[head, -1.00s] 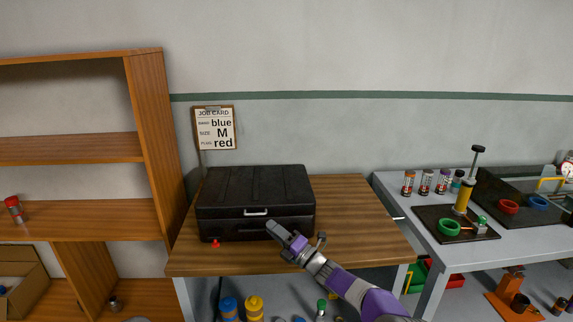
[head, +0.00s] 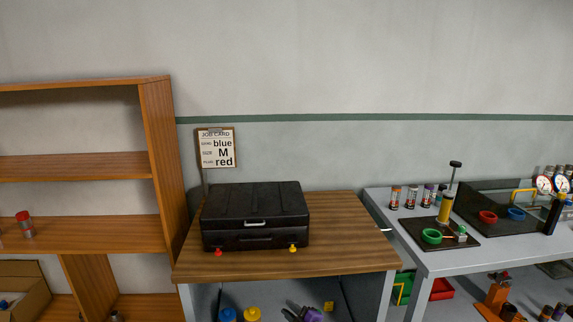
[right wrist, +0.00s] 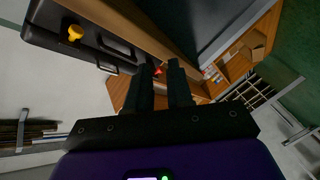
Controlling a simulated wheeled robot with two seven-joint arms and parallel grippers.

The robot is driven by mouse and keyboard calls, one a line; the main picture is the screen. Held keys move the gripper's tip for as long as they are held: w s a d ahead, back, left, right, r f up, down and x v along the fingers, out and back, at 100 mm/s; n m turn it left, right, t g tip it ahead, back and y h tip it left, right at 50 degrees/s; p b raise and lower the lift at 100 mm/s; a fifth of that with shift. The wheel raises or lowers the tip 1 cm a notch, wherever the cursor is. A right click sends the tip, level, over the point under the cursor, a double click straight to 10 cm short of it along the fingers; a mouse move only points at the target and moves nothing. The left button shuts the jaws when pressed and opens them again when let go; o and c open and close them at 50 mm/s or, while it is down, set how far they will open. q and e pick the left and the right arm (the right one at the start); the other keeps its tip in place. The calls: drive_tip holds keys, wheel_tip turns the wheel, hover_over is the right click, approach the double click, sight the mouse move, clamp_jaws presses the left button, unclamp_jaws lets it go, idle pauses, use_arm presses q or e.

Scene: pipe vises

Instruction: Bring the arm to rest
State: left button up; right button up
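My right gripper (head: 292,314) shows only in part at the bottom edge of the head view, purple and dark, in front of the wooden bench (head: 350,235) and below its top. In the right wrist view its two dark fingers (right wrist: 163,66) are apart with a gap between them and nothing held. The black case (head: 255,210) sits closed on the bench. A red knob (head: 217,252) and a yellow knob (head: 292,248) are at its front. My left gripper is in neither view.
A wooden shelf unit (head: 160,170) stands at the left. A job card (head: 216,148) reading blue, M, red hangs on the wall. A grey table (head: 440,262) with several canisters and a pump stands at the right. The bench top right of the case is clear.

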drive_tip(key=s+d+f+m+g+h+p, duration=0.1)
drive_tip(key=s+d+f+m+g+h, duration=0.15)
drive_tip(key=s+f+m, duration=0.5)
drive_tip(key=s+d+f+m+g+h+p, duration=0.15)
drive_tip(key=s+d+f+m+g, duration=0.3)
drive_tip(key=s+f, duration=0.6)
drive_tip(key=s+d+m+g+h, duration=0.1)
drive_tip(key=s+m+g, duration=0.4)
drive_tip(key=s, duration=1.8)
drive_tip(key=m, duration=0.3)
drive_tip(key=shift+s+d+f+g+p, duration=0.2)
drive_tip(key=shift+f+g+p, duration=0.05)
drive_tip(key=shift+g+p, duration=0.15)
